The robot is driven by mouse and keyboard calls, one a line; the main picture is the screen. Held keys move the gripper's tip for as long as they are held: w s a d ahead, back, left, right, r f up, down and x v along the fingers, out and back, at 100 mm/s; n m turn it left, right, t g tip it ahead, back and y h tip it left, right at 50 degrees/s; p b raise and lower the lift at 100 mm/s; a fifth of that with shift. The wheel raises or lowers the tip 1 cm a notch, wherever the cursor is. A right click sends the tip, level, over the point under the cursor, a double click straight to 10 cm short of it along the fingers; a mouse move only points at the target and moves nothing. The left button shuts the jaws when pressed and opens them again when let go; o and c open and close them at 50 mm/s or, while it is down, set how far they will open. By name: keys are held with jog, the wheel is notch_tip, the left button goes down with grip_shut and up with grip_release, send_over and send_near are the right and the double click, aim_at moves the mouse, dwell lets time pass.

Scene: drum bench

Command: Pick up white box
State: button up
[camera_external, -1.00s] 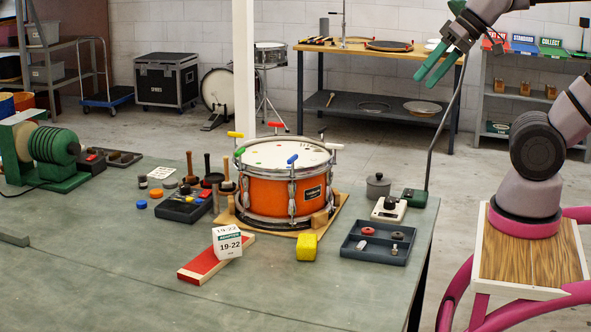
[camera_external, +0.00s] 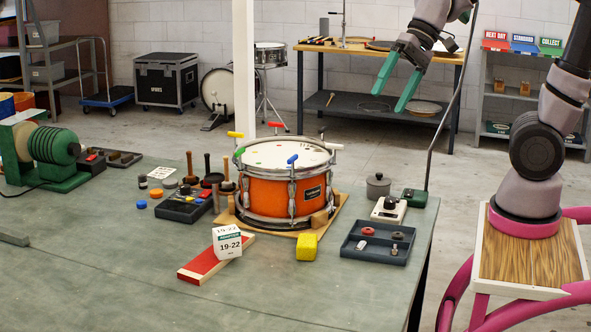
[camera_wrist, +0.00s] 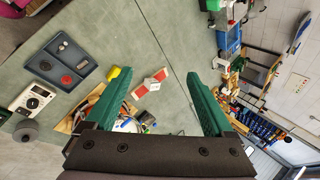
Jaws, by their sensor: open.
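In the wrist view the white box (camera_wrist: 151,83) shows small on the board (camera_wrist: 154,79), beyond my fingers. My gripper (camera_external: 394,87) has green fingers, spread open and empty, high above the bench's back right side and well apart from the box. The open fingers also show in the wrist view (camera_wrist: 160,95).
The orange drum (camera_external: 266,194) stands behind the box on a wooden cradle. A yellow block (camera_external: 307,247) lies right of the box, and a dark tray (camera_external: 352,244) farther right. The bench front is clear.

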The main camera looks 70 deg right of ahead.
jog(key=w+a+f+m+y, duration=0.25)
jog(key=w+f+m, duration=0.2)
jog(key=w, duration=0.45)
jog(key=w+a+f+m+y, duration=0.2)
jog(key=w+f+m+y, duration=0.15)
jog(key=w+f, duration=0.35)
jog(key=m+t+h, duration=0.2)
jog(key=m+t, duration=0.3)
jog(key=m, duration=0.7)
send_near(215, 242)
jog(key=shift+s+a+f, duration=0.25)
jog(key=shift+a+f, duration=0.05)
jog(key=shift+a, duration=0.3)
jog(key=shift+w+d+x, duration=0.1)
jog(key=shift+x, duration=0.9)
jog(key=shift+w+d+x, duration=0.1)
jog(key=shift+x, duration=0.95)
jog(key=shift+w+d+x, duration=0.1)
jog(key=shift+w+x, duration=0.05)
jog(key=shift+x, duration=0.85)
grip_shut()
jog(key=shift+r, duration=0.1)
